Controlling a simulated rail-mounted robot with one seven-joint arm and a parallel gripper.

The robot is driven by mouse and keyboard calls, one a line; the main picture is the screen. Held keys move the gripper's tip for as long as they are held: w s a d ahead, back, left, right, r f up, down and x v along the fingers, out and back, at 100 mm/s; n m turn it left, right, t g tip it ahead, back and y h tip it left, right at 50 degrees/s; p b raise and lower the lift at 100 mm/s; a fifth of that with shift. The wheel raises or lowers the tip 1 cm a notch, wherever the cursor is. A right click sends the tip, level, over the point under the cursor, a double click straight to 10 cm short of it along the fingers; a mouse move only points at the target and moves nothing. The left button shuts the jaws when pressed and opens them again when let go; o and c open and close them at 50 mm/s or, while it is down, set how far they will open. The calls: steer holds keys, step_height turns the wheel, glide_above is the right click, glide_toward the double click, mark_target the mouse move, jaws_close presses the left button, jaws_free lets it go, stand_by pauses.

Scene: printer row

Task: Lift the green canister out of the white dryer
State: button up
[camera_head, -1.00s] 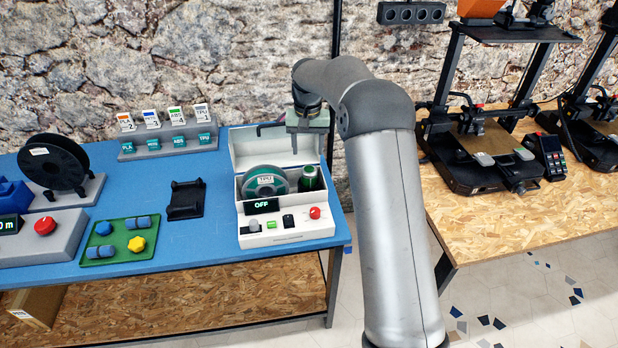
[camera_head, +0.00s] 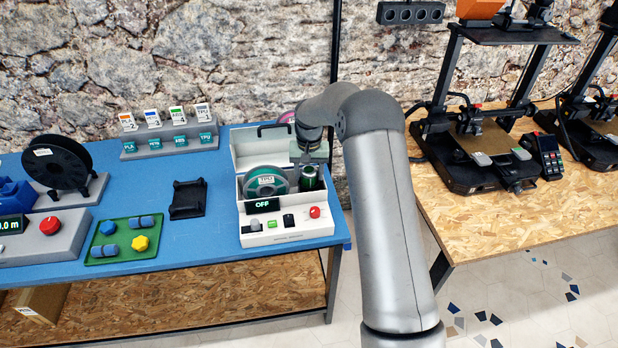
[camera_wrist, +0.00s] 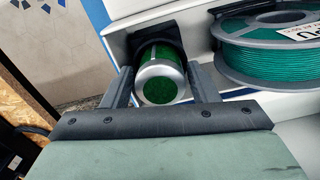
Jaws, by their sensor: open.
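The white dryer (camera_head: 284,225) stands open at the right end of the blue table, its lid raised at the back. The green canister (camera_head: 309,180) is upright in the dryer's right-hand part, beside a green TPU spool (camera_head: 266,182). In the wrist view the canister (camera_wrist: 161,78) shows a silver rim and green top. My gripper (camera_wrist: 164,82) is open, with one finger on each side of the canister's top. I cannot tell whether either finger touches it. In the head view my gripper (camera_head: 311,163) is small, directly over the canister.
The raised lid (camera_head: 262,150) stands behind my gripper. The spool (camera_wrist: 272,52) lies close beside the right finger in the wrist view. A black holder (camera_head: 187,199) and a green tray (camera_head: 120,239) are left of the dryer. Printers (camera_head: 490,165) stand on the right bench.

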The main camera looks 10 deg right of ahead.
steer(key=c, duration=0.8)
steer(key=shift+r, duration=0.15)
